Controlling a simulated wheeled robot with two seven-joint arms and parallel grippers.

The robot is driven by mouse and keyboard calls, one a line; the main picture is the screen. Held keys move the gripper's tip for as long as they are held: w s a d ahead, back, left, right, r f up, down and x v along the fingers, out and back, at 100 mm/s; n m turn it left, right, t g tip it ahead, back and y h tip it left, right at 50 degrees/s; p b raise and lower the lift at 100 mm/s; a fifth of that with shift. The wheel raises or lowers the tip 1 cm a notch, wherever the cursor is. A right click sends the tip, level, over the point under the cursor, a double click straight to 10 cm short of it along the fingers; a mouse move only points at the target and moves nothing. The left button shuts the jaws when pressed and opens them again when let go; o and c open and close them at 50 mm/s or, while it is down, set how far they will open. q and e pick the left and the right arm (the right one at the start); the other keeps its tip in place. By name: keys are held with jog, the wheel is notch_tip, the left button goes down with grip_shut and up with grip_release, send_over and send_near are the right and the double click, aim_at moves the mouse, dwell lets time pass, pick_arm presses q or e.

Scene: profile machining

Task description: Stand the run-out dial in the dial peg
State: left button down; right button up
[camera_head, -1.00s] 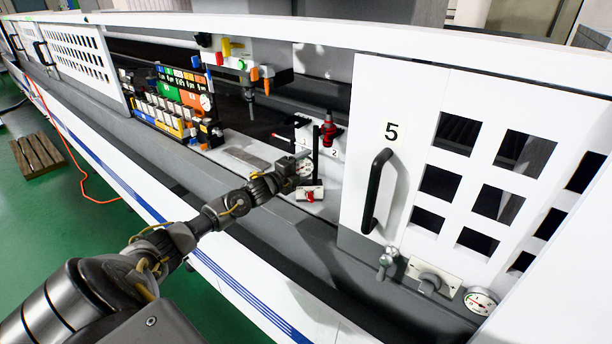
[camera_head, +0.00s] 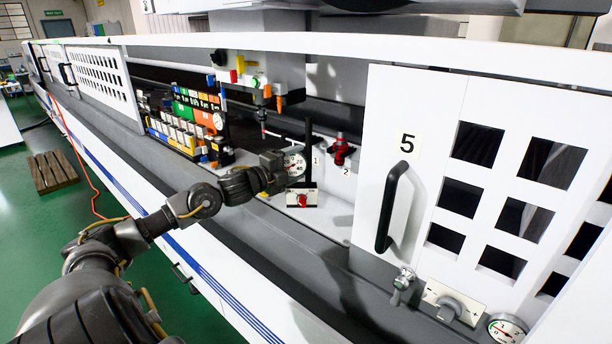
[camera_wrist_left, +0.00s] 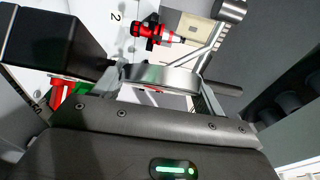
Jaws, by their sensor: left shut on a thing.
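The run-out dial (camera_head: 295,165), a round white-faced gauge, is in my left gripper (camera_head: 281,169) inside the machine opening. Its face is turned toward the head camera. In the left wrist view the dial shows edge-on as a silver ring (camera_wrist_left: 160,77) between the fingers, with a silver stem (camera_wrist_left: 213,42) reaching up to the right. The dial is beside a black upright post (camera_head: 308,150), close to the label 1; I cannot tell whether they touch. I cannot make out the dial peg for certain. My right gripper is in neither view.
A red tool (camera_head: 342,149) stands by label 2; it also shows in the left wrist view (camera_wrist_left: 150,30). Below the dial is a white box with a red knob (camera_head: 303,200). A colourful rack (camera_head: 185,122) stands left, door 5 (camera_head: 390,165) right.

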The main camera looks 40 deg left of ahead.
aim_at(291, 157)
pick_arm(q)
jog(key=s, duration=0.1)
jog(key=s+r, duration=0.1)
jog(key=s+r+b, duration=0.1)
jog(key=shift+s+a+r, duration=0.2)
jog(key=shift+s+a, duration=0.05)
jog(key=shift+s, duration=0.05)
jog(key=shift+s+a+r, duration=0.1)
jog(key=shift+s+r, duration=0.2)
jog(key=shift+s, duration=0.3)
jog(key=shift+s+r, duration=0.3)
jog(key=shift+s, duration=0.3)
